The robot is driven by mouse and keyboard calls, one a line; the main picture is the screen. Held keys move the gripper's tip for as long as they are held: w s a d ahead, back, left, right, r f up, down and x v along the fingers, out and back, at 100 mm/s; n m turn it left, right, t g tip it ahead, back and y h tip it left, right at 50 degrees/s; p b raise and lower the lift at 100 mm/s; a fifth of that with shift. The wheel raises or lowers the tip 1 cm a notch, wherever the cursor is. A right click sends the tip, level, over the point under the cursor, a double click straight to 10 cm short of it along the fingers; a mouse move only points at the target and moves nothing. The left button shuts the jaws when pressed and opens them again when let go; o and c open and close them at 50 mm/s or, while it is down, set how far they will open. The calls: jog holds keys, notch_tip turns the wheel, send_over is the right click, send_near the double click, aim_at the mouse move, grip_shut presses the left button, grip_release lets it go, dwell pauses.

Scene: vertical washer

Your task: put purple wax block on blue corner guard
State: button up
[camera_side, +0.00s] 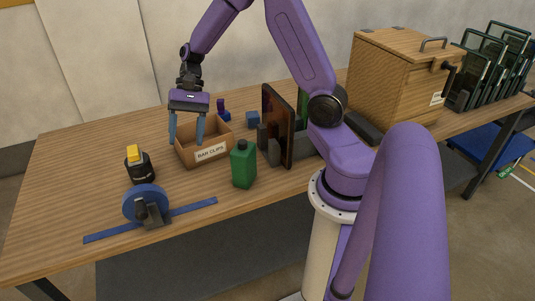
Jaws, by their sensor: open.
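A small purple block (220,104), which looks like the wax block, stands at the back of the table behind the cardboard box. A small dark blue piece (225,115) sits directly below it in the picture and may be the corner guard. The two seem to touch, but they are too small to be sure. My gripper (186,142) points down with its two blue-grey fingers apart and nothing between them. It is in front of the left part of the box in the picture, to the left of the purple block. Its exact height is unclear.
The open box labelled BAR CLIPS (211,152) stands mid-table. Around it are a blue block (252,119), green bottle (243,164), upright dark panel (277,125), black jar with yellow top (140,167) and blue disc (146,203). A wooden cabinet (400,75) stands right.

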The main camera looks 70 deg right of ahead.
jog(key=s+a+r+n+h, duration=0.1)
jog(key=s+n+h, duration=0.1)
jog(key=s+n, duration=0.5)
jog(key=s+a+r+n+t+h, duration=0.1)
jog(key=s+a+n+h, duration=0.1)
jog(key=s+n, duration=0.5)
jog(key=s+a+r+n+t+h, duration=0.1)
jog(key=s+a+r+n+h, duration=0.1)
jog(key=s+n, duration=0.5)
jog(key=s, duration=0.2)
jog(key=shift+s+a+n+h, duration=0.2)
jog(key=shift+s+n+h, duration=0.1)
jog(key=shift+h, duration=0.1)
jog(key=shift+r, duration=0.1)
